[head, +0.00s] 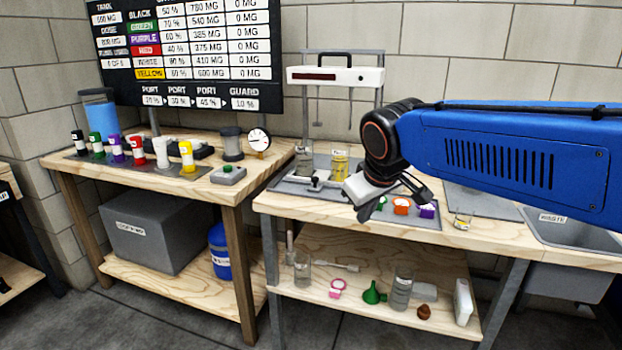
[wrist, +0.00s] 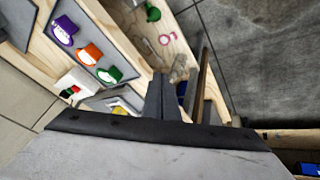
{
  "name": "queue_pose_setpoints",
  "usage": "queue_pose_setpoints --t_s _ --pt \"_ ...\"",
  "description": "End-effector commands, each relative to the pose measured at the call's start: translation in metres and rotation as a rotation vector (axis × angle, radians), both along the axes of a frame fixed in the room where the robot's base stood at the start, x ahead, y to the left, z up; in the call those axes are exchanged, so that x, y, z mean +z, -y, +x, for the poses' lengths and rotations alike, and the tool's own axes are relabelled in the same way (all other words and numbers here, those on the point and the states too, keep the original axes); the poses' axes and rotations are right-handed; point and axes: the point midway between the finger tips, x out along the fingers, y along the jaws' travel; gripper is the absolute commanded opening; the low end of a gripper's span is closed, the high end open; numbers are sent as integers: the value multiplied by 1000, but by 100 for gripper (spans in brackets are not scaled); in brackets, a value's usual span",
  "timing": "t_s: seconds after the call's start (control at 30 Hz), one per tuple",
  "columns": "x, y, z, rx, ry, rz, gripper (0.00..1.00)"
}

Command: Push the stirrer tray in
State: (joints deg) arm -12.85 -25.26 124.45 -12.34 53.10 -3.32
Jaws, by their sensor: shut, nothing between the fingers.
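The stirrer stands on the right bench, with a white head bar (head: 335,77) on two posts. Below it, a low grey-white tray part with a small dark handle (head: 316,182) shows at the front. A clear beaker (head: 304,160) and a beaker of yellow liquid (head: 340,165) stand under the bar. The yellow one shows partly in the wrist view (wrist: 121,107). My gripper (head: 368,211) is shut and empty, to the right of the tray handle near the bench's front edge. It also shows in the wrist view (wrist: 160,78). The arm and gripper hide part of the tray area.
Green, orange (head: 401,206) and purple (head: 428,210) cups sit on a grey mat to the right of my gripper. A sink (head: 575,232) is at the far right. The shelf below holds glassware and a green funnel (head: 373,293). Colored bottles line the left bench.

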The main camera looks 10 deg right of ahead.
Motion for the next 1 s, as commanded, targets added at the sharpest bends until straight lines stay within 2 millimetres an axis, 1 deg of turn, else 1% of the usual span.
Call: queue_pose_setpoints --t_s 0.03,0.2,0.3,0.4,0.5,0.67,0.77,0.87,1.0 --pt "8 -11 19 32 8 -20 0" --pt "35 -48 78 130 45 -86 0" --pt "48 -70 107 179 67 -119 0" --pt "56 -89 129 219 84 -146 0" --pt "61 -102 143 244 96 -164 0" --pt "63 -108 152 257 103 -174 0" --pt "57 -108 157 257 102 -175 0" --pt "46 -107 164 256 101 -174 0" --pt "26 -105 179 256 100 -175 0"
